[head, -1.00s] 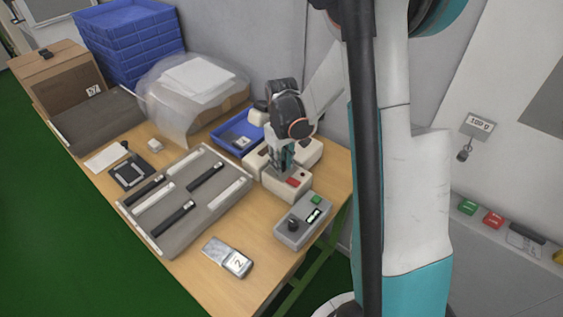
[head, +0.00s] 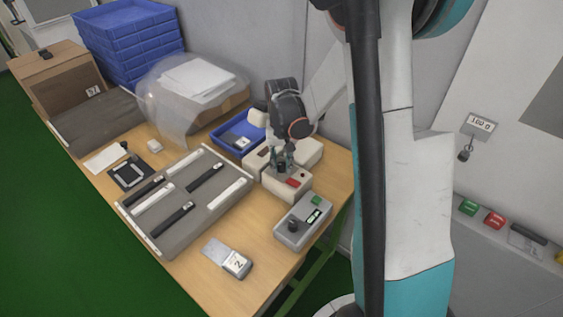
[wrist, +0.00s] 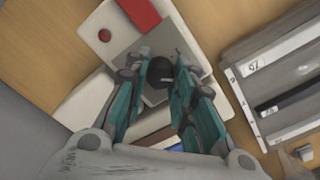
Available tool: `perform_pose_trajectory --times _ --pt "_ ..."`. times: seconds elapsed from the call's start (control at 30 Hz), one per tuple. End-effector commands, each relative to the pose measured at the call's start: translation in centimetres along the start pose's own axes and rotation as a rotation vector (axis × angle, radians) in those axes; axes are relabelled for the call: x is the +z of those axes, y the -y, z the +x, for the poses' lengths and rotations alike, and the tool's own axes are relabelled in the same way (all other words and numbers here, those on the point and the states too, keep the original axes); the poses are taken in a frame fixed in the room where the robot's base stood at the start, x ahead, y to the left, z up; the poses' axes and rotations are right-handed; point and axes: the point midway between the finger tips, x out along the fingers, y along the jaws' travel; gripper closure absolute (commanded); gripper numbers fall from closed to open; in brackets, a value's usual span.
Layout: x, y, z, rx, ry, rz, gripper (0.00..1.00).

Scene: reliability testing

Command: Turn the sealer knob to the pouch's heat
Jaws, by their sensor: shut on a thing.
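The sealer (head: 292,184) is a beige machine with a red block on its front, near the right edge of the table. Its dark round knob (wrist: 160,74) shows between the fingers in the wrist view, on a grey plate. My gripper (head: 283,169) points down over the sealer and is shut on this knob. The fingers hide most of the knob in the head view, and I cannot read its setting.
A grey box (head: 289,238) with a black knob, small display and green button stands in front of the sealer. A grey rack (head: 158,216) with black and white strips lies to the left. A blue tray (head: 228,146) stands behind.

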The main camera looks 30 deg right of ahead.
Motion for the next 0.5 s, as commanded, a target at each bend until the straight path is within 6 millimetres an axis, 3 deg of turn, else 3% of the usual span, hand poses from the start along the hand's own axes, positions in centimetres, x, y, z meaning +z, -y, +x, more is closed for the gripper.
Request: perform_pose_trajectory --times 0.4,0.43,0.5 --pt "0.10 -0.02 0.09 0.000 0.002 0.006 1.00" --pt "0.10 -0.02 0.09 0.000 0.002 0.006 0.72" --pt "0.08 -0.01 0.08 0.000 0.002 0.006 0.56"
